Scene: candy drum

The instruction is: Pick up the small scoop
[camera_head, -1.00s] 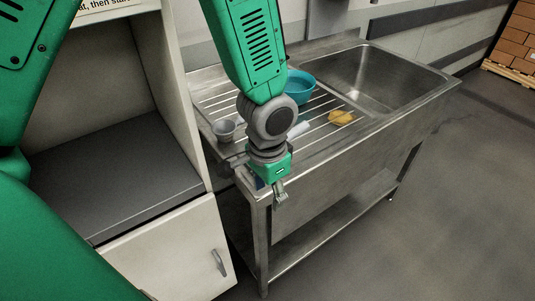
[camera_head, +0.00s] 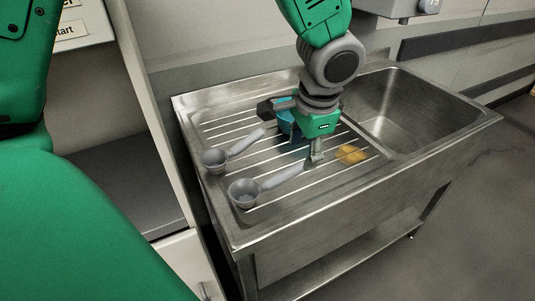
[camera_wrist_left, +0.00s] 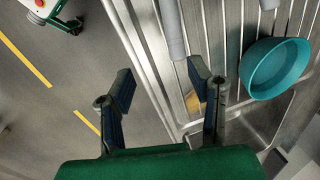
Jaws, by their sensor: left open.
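Two grey scoops lie on the ribbed draining board (camera_head: 222,125). The scoop farther back (camera_head: 214,160) looks the smaller; its handle points right and away from me. The nearer scoop (camera_head: 243,193) looks larger, and its handle reaches right toward my left gripper. My left gripper (camera_head: 292,137) is open and empty over the board, close to the end of the nearer handle. In the left wrist view the open fingers (camera_wrist_left: 160,75) point toward the sink unit, with a grey handle (camera_wrist_left: 173,30) beyond them, apart from both. My right gripper is out of view.
A yellow sponge-like item (camera_head: 350,154) lies to the right. The sink basin (camera_head: 395,110) is empty. A white cabinet stands at left.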

